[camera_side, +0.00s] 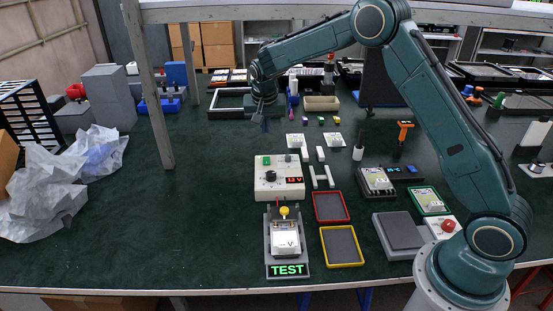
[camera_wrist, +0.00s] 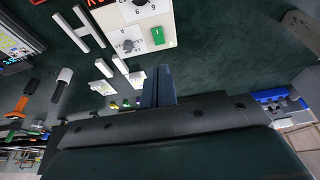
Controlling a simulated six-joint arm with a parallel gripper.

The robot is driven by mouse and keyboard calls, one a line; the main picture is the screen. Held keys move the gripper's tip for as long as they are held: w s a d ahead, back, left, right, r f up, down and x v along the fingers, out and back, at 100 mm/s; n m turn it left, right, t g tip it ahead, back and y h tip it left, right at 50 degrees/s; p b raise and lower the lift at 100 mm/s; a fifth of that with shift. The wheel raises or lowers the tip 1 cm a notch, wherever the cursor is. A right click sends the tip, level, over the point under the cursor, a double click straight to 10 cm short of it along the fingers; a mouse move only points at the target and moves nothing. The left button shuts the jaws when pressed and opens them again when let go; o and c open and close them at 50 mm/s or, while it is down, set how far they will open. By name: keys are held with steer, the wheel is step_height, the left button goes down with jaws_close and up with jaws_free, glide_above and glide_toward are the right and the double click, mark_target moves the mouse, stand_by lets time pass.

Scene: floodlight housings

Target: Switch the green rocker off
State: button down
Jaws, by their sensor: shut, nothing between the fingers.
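The green rocker (camera_side: 266,161) sits on the white power supply box (camera_side: 279,189), at the upper left of its face in the side view. It also shows in the wrist view as a green block (camera_wrist: 158,36) near the top. The box has a black knob and a lit red display reading about 12 V. Which way the rocker is tilted is too small to tell. My gripper (camera_side: 259,118) hangs above the table, behind the box and apart from it. In the wrist view its blue-grey fingers (camera_wrist: 158,82) are together and empty.
A test fixture (camera_side: 287,240) with a lit green TEST sign stands in front of the box. Red (camera_side: 331,207) and yellow (camera_side: 341,246) trays lie to its right. White parts stand behind the box. A gantry post (camera_side: 155,90) rises at left; the table between is clear.

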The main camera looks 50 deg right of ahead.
mark_target(267, 158)
steer(key=shift+w+d+r, duration=0.2)
steer(key=shift+w+d, duration=0.15)
steer(key=shift+d, duration=0.3)
steer(key=shift+f, duration=0.1)
steer(key=x, duration=1.2)
steer(key=shift+f, duration=0.95)
steer(key=shift+f, duration=0.25)
